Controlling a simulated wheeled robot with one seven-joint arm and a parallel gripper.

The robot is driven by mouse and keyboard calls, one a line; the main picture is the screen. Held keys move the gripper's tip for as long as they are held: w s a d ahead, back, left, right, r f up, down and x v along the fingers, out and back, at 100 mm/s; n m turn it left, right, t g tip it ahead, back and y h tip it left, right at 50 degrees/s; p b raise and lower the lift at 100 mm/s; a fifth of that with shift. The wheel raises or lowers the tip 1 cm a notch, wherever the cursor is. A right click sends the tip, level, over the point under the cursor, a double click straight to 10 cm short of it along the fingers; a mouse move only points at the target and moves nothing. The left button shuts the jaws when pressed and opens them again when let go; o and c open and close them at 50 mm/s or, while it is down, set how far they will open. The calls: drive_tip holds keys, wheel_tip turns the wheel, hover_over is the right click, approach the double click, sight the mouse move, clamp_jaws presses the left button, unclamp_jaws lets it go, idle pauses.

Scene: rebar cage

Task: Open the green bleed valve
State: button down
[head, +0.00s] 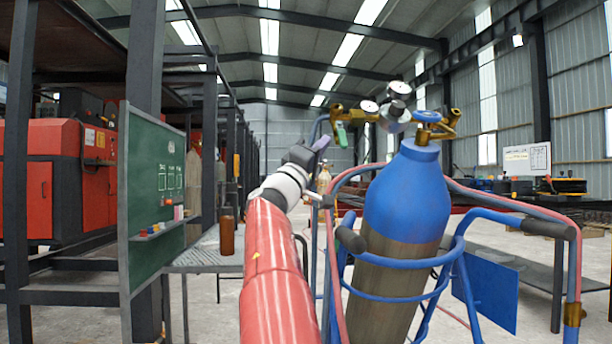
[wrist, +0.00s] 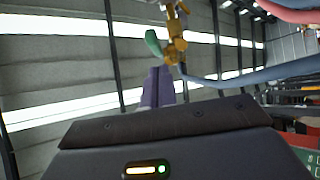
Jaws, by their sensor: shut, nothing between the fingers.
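The green bleed valve handle (head: 341,134) sits on the brass fitting (head: 341,113) of the regulator, left of the blue gas cylinder's top. In the wrist view the green handle (wrist: 153,42) hangs at the left of the brass body (wrist: 175,45). My gripper (head: 321,142) is at the end of my red and white arm, a little left of and below the green handle. In the wrist view my gripper's purple fingers (wrist: 158,82) are together and empty, pointing up towards the handle. A small gap seems to separate the fingertips from the handle; contact cannot be told.
The blue cylinder (head: 405,200) stands in a blue trolley frame (head: 400,296) with red and blue hoses. Gauges (head: 399,90) top the regulator. A green board (head: 155,190) and a bench with a brown bottle (head: 227,232) stand left. A blue hose (wrist: 250,75) runs right of the brass body.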

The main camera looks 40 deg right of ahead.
drive_tip(key=s+d+f+b+v, duration=0.1)
drive_tip(key=v, duration=0.9)
drive_tip(key=shift+s+f+t, duration=0.2)
drive_tip(key=shift+f+t, duration=0.05)
drive_tip(key=shift+t, duration=0.05)
drive_tip(key=shift+a, duration=0.1)
